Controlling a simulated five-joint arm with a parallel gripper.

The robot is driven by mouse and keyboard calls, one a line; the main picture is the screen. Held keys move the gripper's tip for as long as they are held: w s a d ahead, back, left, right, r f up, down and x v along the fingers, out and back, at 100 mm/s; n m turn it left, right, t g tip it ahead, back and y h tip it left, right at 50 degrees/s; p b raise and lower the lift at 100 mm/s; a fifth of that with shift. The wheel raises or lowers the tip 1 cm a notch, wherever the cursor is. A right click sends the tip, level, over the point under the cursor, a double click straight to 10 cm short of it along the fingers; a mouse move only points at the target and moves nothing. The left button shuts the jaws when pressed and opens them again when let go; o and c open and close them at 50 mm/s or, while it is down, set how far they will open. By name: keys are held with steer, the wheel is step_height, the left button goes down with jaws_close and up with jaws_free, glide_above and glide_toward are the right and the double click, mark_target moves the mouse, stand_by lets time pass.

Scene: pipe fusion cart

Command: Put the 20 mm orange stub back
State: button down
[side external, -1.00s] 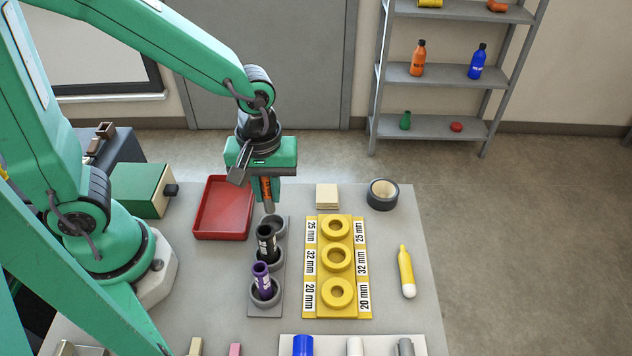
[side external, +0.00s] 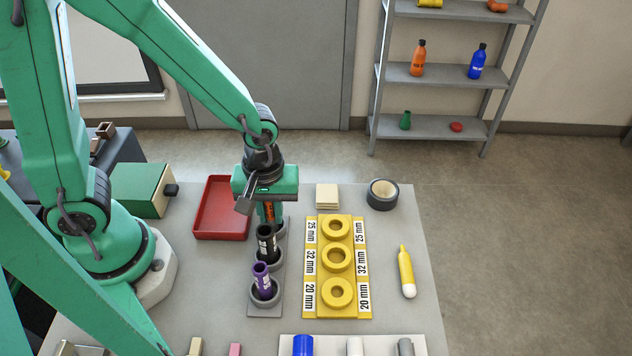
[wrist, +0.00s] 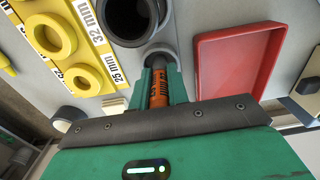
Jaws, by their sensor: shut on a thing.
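The orange stub (side external: 268,214) is upright between the fingers of my gripper (side external: 268,218), which is shut on it. The wrist view also shows the orange stub (wrist: 159,92) with dark lettering between the green fingers. It is at the far cup of the grey rack (side external: 250,302); the fingers hide its lower end, so I cannot tell whether it touches the cup's bottom. The black stub (side external: 266,242) stands in the middle cup and the purple stub (side external: 263,283) in the near cup.
A red tray (side external: 221,232) lies left of the rack. A yellow holder (side external: 337,240) with three rings and size labels is to the right. A tape roll (side external: 383,195), beige blocks (side external: 327,196) and a yellow marker (side external: 406,270) are also on the table.

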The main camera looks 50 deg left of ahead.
steer(key=shift+f, duration=0.2)
steer(key=c, duration=1.3)
jaws_free()
steer(key=shift+c, duration=0.2)
steer(key=shift+r, duration=6.15)
